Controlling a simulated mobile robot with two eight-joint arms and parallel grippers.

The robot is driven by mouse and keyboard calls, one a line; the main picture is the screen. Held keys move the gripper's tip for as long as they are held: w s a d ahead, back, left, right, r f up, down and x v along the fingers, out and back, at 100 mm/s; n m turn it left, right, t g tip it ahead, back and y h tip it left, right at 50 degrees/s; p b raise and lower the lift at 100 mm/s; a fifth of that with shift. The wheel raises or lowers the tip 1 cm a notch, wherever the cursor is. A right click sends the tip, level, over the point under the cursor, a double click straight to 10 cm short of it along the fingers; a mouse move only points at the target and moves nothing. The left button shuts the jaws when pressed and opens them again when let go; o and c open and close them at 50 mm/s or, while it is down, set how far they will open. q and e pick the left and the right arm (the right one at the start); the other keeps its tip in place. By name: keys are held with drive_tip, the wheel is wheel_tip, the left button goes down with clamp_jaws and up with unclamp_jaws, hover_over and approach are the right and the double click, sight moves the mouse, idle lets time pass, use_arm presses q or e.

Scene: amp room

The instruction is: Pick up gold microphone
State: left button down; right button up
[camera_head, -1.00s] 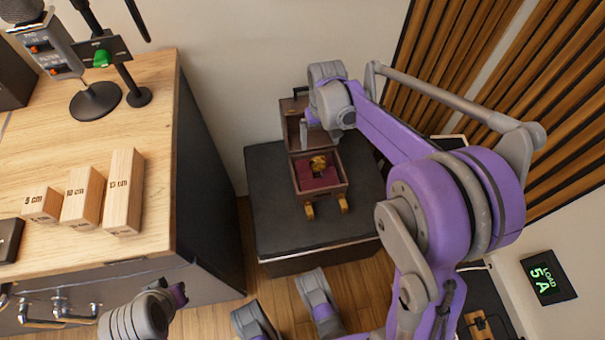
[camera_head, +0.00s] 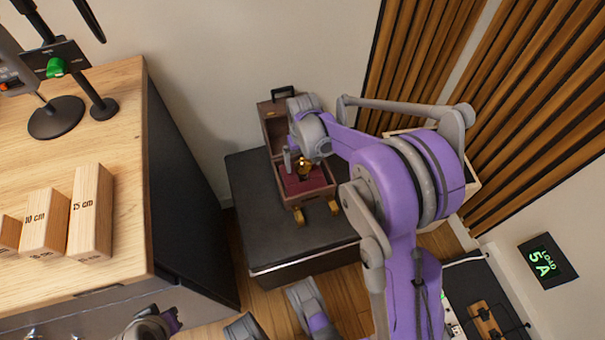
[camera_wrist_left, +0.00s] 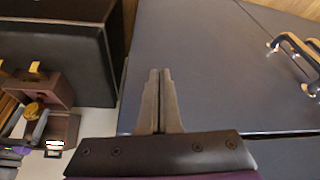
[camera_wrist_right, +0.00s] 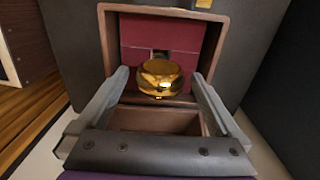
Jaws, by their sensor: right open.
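The gold microphone (camera_head: 304,168) sits in an open wooden case (camera_head: 293,199) with a dark red lining, on a black cabinet. In the right wrist view the round gold top (camera_wrist_right: 160,76) shows between the fingers, in front of the red lining. My right gripper (camera_wrist_right: 160,74) is open, with one finger on each side of the microphone's outline; I cannot tell whether they touch it. In the head view the right arm partly covers the case. My left gripper (camera_wrist_left: 160,72) is shut and empty, away from the case, beside a dark drawer front.
The black cabinet top (camera_head: 250,215) is bare around the case. A wooden desk (camera_head: 120,140) to the left holds measuring blocks (camera_head: 90,215) and a black stand base (camera_head: 56,118). Wooden slats and a lit load display (camera_head: 547,262) are at the right.

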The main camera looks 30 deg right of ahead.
clamp_jaws()
idle(0.5)
wheel_tip(320, 180, up, 10)
drive_tip(key=p, duration=0.3)
idle(0.3)
